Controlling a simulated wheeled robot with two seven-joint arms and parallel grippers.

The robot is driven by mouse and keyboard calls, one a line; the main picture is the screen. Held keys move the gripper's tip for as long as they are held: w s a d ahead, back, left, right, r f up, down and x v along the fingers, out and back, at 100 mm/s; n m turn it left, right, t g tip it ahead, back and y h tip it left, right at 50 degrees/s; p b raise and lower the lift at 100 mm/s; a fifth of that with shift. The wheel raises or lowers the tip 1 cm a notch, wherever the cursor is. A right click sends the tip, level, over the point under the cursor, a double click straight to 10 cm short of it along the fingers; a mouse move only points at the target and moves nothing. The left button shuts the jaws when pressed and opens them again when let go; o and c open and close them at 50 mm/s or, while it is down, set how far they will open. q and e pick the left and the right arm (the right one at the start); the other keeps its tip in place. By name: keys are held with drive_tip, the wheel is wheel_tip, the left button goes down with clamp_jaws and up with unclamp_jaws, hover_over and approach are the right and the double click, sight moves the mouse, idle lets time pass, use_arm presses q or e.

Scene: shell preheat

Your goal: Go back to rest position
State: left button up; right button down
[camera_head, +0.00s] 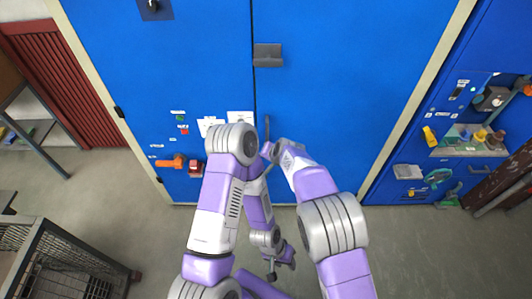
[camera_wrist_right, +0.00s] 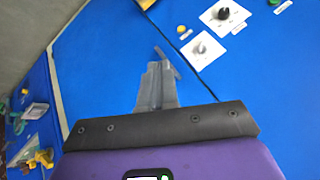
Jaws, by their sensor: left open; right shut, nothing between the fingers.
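My left gripper (camera_head: 279,266) hangs low in the middle of the head view, below its folded forearm. It is open and empty, and it is small and partly masked by arm links. My right gripper (camera_wrist_right: 156,75) shows in the right wrist view, with its grey fingers shut and nothing between them. It points toward the blue front, near a thin grey bar (camera_wrist_right: 169,62). In the head view I cannot make out the right fingers clearly, as the arm links cross there.
A big blue cabinet front (camera_head: 345,80) stands before me, with a grey bracket (camera_head: 268,55) up high. An orange handle (camera_head: 170,162) sticks out at lower left. A recess with small items (camera_head: 470,138) is at right. A dark mesh rack (camera_head: 60,270) stands at lower left. Grey floor (camera_head: 430,260) is open at lower right.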

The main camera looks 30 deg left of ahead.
drive_tip(key=s+r, duration=0.3)
drive_tip(key=r, duration=0.1)
drive_tip(key=w+d+f+m+g+h+b, duration=0.2)
drive_tip(key=d+f+b, duration=0.6)
drive_tip(key=d+f, duration=1.5)
drive_tip(key=s+d+f+m+h+b, duration=0.1)
drive_tip(key=s+d+f+b, duration=0.5)
drive_tip(key=s+d+f, duration=0.45)
use_arm(q)
wheel_tip(320, 180, down, 18)
drive_tip(key=b, duration=0.5)
drive_tip(key=shift+f, duration=0.25)
use_arm(e)
drive_tip(key=s+d+f+g, duration=0.1)
drive_tip(key=s+d+f, duration=0.1)
drive_tip(key=s+f, duration=0.2)
drive_tip(key=s+d+f+m+y, duration=0.1)
drive_tip(key=s+d+f, duration=0.2)
drive_tip(key=s+f, duration=0.2)
drive_tip(key=s, duration=0.2)
drive_tip(key=shift+s+d+f+g, duration=0.15)
drive_tip(key=shift+s+d+g, duration=0.15)
drive_tip(key=shift+s+g, duration=0.1)
drive_tip(key=shift+w, duration=0.1)
